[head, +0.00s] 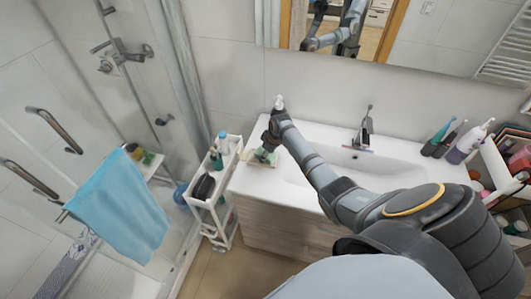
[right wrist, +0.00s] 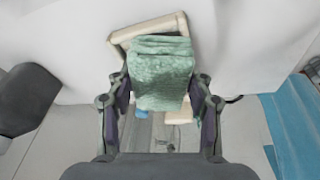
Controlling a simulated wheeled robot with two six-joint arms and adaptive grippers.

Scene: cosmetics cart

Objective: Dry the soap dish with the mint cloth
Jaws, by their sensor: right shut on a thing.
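The mint cloth (right wrist: 160,75) is a folded, textured green pad between the fingers of my right gripper (right wrist: 160,95), which is shut on it. The cream soap dish (right wrist: 148,31) shows behind the cloth in the right wrist view, tilted in that picture, with its rim past the cloth's top and left. The cloth overlaps the dish; it covers most of the dish's inside, and I cannot tell how firmly they touch. In the head view, the dish (head: 262,164) lies at the left end of the white counter under my right gripper (head: 266,152). My left gripper is not in view.
The sink faucet (head: 363,128) stands right of my right arm. A white cart (head: 213,205) with bottles stands left of the counter. A blue towel (head: 118,208) hangs at the glass shower panel. Toothbrushes and bottles (head: 467,143) stand at the counter's right end.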

